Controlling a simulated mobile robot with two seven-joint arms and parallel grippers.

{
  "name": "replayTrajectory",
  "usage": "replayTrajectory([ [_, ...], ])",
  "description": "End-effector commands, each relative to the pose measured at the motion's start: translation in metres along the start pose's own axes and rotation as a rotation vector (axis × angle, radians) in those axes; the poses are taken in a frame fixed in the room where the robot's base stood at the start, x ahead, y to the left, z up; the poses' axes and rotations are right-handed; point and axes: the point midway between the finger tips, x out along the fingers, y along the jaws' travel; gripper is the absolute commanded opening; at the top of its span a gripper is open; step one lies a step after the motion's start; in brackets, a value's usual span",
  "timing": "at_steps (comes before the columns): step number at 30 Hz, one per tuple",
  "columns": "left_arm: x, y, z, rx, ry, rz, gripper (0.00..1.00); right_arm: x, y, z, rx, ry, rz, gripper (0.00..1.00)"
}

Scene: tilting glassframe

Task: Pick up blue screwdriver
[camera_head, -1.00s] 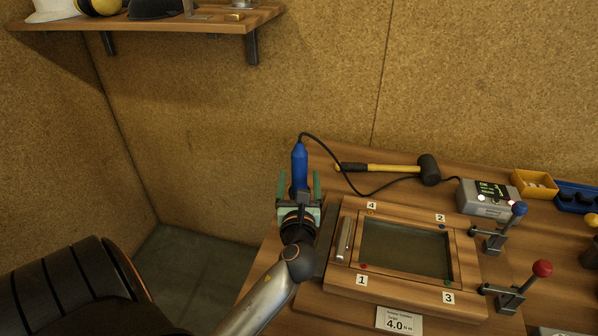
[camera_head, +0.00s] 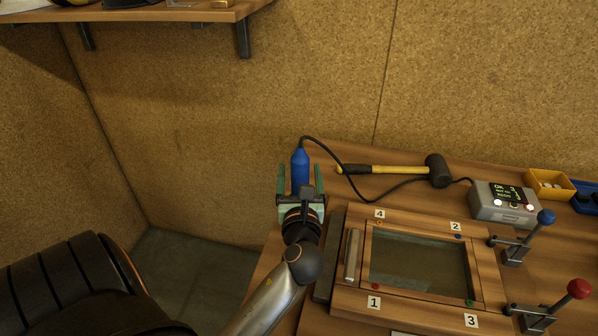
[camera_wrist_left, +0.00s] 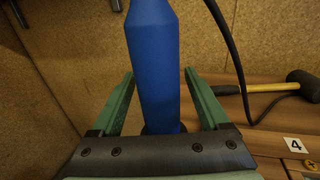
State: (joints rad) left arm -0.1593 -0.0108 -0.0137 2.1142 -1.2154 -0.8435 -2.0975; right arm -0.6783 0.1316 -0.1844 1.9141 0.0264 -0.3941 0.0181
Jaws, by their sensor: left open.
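The blue screwdriver (camera_head: 300,168) stands upright at the left end of the workbench, with a black cable leaving its top. It also fills the middle of the left wrist view (camera_wrist_left: 153,65). My left gripper (camera_head: 300,182) is open, with one green finger on each side of the screwdriver body. In the left wrist view gaps show between both fingers and the blue body, so they appear apart from it. The lower end of the screwdriver is hidden behind the gripper. My right gripper is not in view.
A wooden frame with a glass panel (camera_head: 418,265) and numbered corners lies right of my left arm. A mallet (camera_head: 438,170) lies behind it. A grey controller box (camera_head: 500,207) and levers with blue (camera_head: 546,216) and red (camera_head: 579,288) knobs stand at the right.

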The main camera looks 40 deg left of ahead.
Motion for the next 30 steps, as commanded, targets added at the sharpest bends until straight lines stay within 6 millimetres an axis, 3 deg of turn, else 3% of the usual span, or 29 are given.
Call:
replayTrajectory([
  [9,-0.0007,-0.0002,0.0002,0.0,0.0,0.0,0.77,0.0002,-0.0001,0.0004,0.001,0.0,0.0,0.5],
  [30,-0.0004,-0.0001,0.0004,0.0,-0.001,0.0,0.0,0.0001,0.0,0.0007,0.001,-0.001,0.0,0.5],
])
